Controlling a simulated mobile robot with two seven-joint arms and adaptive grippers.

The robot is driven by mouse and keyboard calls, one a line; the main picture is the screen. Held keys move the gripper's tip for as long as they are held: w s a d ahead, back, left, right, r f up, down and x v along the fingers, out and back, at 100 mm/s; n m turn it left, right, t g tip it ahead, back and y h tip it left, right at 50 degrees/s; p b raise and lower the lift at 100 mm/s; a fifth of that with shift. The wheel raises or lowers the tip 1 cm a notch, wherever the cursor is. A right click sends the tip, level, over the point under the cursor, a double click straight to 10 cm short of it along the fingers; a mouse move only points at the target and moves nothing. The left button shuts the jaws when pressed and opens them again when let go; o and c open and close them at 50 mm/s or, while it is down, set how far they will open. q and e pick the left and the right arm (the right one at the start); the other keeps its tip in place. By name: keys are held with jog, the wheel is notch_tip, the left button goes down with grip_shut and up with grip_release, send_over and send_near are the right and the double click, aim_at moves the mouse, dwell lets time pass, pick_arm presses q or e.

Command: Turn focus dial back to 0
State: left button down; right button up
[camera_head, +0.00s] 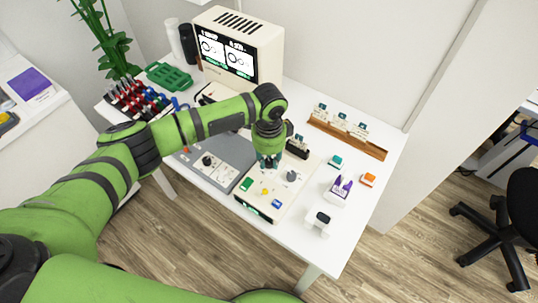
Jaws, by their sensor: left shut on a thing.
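A cream control box (277,218) stands on the white table, with a dark dial (292,176) on its top. My left gripper (268,163) reaches down over the far left part of this box. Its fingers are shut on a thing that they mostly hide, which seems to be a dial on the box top. The dark dial is to the right of the fingers and apart from them. I cannot read any scale or a 0 mark. A monitor (240,42) with two round pictures stands at the back, its screen text too small to read. My right gripper is not in view.
The box top also bears a green button (247,184), a yellow part (265,191) and a blue part (276,204). A grey panel (217,158) lies to its left. A purple-topped holder (340,189), a white stand (319,221) and a wooden rack (346,137) stand to the right.

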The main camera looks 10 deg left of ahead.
aim_at(269, 161)
pick_arm(q)
jog(key=m+p, duration=0.1)
jog(key=m, duration=0.3)
jog(key=shift+m, duration=2.3)
jog(key=c, duration=1)
grip_release()
notch_tip(269, 161, up, 12)
